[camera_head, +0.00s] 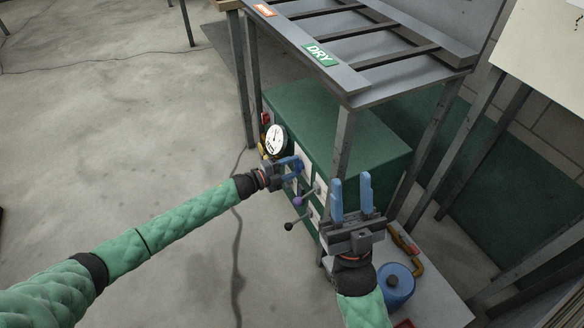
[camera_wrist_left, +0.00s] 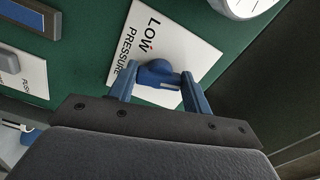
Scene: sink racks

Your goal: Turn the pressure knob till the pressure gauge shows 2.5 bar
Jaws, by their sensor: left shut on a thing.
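The pressure knob (camera_wrist_left: 157,73) is blue and sits on a white plate (camera_wrist_left: 178,40) reading LOW PRESSURE on the green machine. My left gripper (camera_wrist_left: 161,88) has its blue fingers on both sides of the knob and is shut on it. In the head view my left gripper (camera_head: 292,164) is at the machine's front, and its fingers partly hide the knob. The pressure gauge (camera_head: 276,139) is a round white dial with a dark needle, up and left of the gripper. Its reading is too small to tell. My right gripper (camera_head: 351,200) is open and empty, fingers pointing up.
The green machine (camera_head: 335,120) stands under a rack (camera_head: 345,72) with a DRY label. A purple-knobbed lever (camera_head: 299,201) and a black-knobbed lever (camera_head: 289,226) stick out below the left gripper. A blue round object (camera_head: 396,284) lies on a low grey surface at right.

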